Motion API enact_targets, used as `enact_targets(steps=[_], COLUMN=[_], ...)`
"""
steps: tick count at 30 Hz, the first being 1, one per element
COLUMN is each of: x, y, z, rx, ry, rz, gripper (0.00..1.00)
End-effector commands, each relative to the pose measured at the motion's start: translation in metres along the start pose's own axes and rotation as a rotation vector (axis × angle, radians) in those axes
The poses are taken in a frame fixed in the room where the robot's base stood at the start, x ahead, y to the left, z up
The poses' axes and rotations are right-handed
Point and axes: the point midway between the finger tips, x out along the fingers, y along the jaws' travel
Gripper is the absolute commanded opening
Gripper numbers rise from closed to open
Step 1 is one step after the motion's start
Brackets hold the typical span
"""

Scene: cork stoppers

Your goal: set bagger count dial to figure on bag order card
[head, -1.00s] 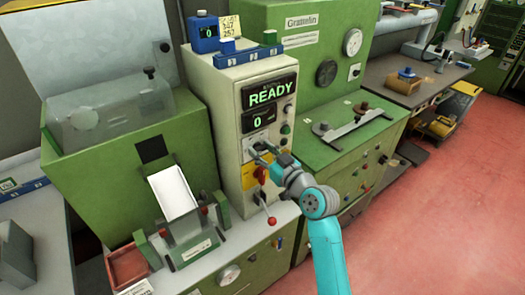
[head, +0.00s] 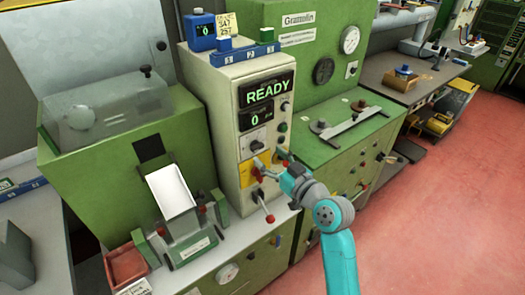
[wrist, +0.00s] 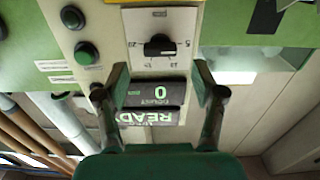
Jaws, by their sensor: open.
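The count dial is a black knob (head: 258,145) on a white plate on the front of the cream control box. In the wrist view the knob (wrist: 158,45) appears upside down, with small figures around it; I cannot tell its setting. The display (head: 256,117) above it reads "0" under "READY". The pale yellow card (head: 227,23) stands on top of the box; its writing is too small to read surely. My gripper (head: 269,157) is open and empty, just below and in front of the dial. In the wrist view its fingers (wrist: 160,98) are apart, clear of the knob.
A yellow plate (head: 253,170) and a red-knobbed lever (head: 269,218) sit below the dial. Round buttons (head: 282,140) are beside it. A blue device (head: 199,32) and a blue rack (head: 240,52) stand on top. The red floor (head: 450,220) at right is open.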

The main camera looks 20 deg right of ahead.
Motion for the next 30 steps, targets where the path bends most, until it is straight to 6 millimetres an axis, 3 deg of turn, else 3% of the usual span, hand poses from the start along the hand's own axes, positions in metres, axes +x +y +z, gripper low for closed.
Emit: enact_targets(steps=[6,12,30], x=[-0.043,-0.065,-0.071], y=[0.001,0.001,0.000], z=[0.001,0.001,0.000], rx=[0.000,0.001,0.000], ry=[-0.001,-0.001,-0.001], rz=[0.003,0.001,0.000], gripper=[0.69,0.69,0.69])
